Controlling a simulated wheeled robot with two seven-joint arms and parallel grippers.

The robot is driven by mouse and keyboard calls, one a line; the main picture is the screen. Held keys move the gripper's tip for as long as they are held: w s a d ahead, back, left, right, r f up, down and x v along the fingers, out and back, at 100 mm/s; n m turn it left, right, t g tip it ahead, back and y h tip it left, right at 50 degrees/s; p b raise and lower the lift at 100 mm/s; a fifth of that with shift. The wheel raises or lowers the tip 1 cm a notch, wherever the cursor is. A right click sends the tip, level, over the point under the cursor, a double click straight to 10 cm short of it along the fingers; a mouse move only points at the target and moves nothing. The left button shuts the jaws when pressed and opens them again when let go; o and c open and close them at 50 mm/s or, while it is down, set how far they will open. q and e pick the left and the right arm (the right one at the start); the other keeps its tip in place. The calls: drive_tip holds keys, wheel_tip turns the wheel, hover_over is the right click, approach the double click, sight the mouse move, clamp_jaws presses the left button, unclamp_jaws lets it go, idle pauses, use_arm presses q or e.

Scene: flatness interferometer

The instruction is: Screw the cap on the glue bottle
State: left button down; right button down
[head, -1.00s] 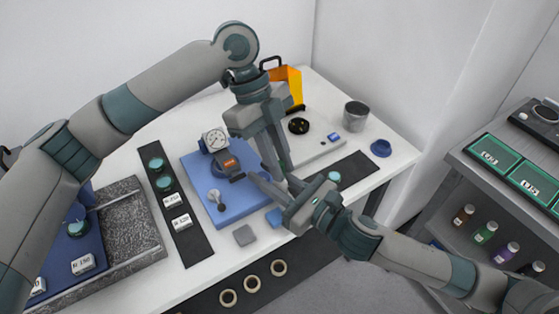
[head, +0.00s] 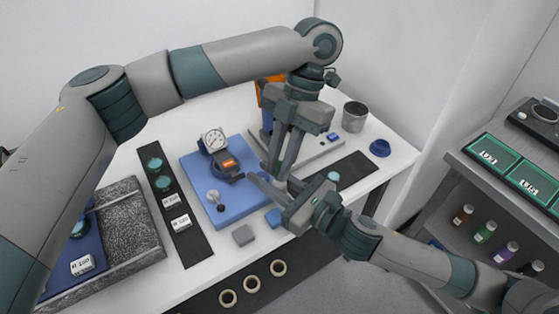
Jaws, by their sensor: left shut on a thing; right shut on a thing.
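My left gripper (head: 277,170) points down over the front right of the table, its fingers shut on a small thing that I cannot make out. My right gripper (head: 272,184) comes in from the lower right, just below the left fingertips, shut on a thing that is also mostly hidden. A bit of dark green shows between the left fingers. I cannot tell the glue bottle from its cap there, nor whether they touch.
A dial gauge (head: 214,141) stands on a blue mat (head: 237,205) left of the grippers. Small bottles (head: 485,233) stand on the right shelf.

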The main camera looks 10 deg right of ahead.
use_arm(q)
drive_tip(key=m+t, duration=0.1)
drive_tip(key=m, duration=0.2)
drive_tip(key=m+t+y, duration=0.1)
drive_tip(key=m, duration=0.2)
drive_tip(key=shift+m+t, duration=0.3)
drive_tip(key=shift+m, duration=0.1)
drive_tip(key=c, duration=1.7)
unclamp_jaws()
drive_tip(key=shift+o, duration=0.2)
drive_tip(key=shift+r, duration=2.25)
drive_tip(key=shift+n, duration=0.3)
drive_tip(key=shift+c, duration=0.3)
